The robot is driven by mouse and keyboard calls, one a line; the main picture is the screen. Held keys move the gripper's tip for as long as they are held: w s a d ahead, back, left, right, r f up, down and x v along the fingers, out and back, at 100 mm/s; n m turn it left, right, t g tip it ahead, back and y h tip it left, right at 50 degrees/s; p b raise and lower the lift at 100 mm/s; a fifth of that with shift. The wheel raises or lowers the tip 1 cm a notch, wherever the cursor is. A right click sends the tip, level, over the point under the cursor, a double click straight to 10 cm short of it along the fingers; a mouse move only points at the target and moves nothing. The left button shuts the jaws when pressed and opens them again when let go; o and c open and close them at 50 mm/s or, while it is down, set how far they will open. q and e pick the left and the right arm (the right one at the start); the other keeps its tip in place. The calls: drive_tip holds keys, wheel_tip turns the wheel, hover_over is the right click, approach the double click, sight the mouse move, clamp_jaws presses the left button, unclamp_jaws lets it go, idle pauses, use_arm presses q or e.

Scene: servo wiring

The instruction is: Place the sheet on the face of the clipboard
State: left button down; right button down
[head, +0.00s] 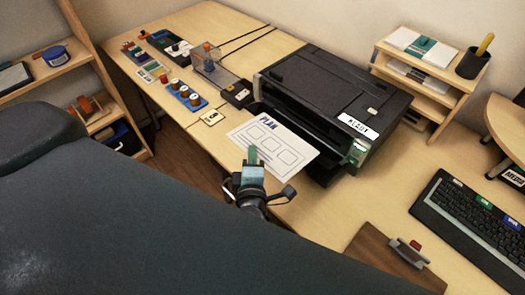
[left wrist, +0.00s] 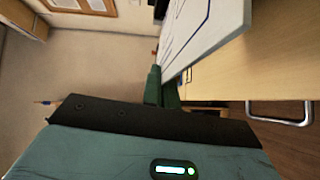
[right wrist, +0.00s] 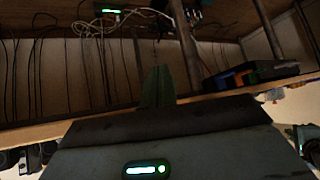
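The white sheet (head: 285,150), printed with "PLAN" and box outlines, lies face up at the printer's front opening. My left gripper (head: 252,156) is at the sheet's near edge. In the left wrist view, the green fingers (left wrist: 161,88) are close together, with the sheet's edge (left wrist: 205,35) between them. The brown clipboard (head: 375,254) lies at the table's front edge, with a metal clip at its right; its lower part is hidden behind my dark arm. My right gripper (right wrist: 157,88) has its green fingers together and empty, facing the underside of a table; the head view does not show it.
The black printer (head: 325,95) stands behind the sheet. A keyboard (head: 475,225) lies right of the clipboard. Servo parts and a blue tray (head: 187,96) stand at the far left. A wooden shelf (head: 430,70) stands at the back. Bare table lies between printer and clipboard.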

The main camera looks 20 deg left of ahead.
use_arm(q)
drive_tip(key=shift+s+a+r, duration=0.15)
drive_tip(key=shift+s+r, duration=0.1)
drive_tip(key=shift+s, duration=0.2)
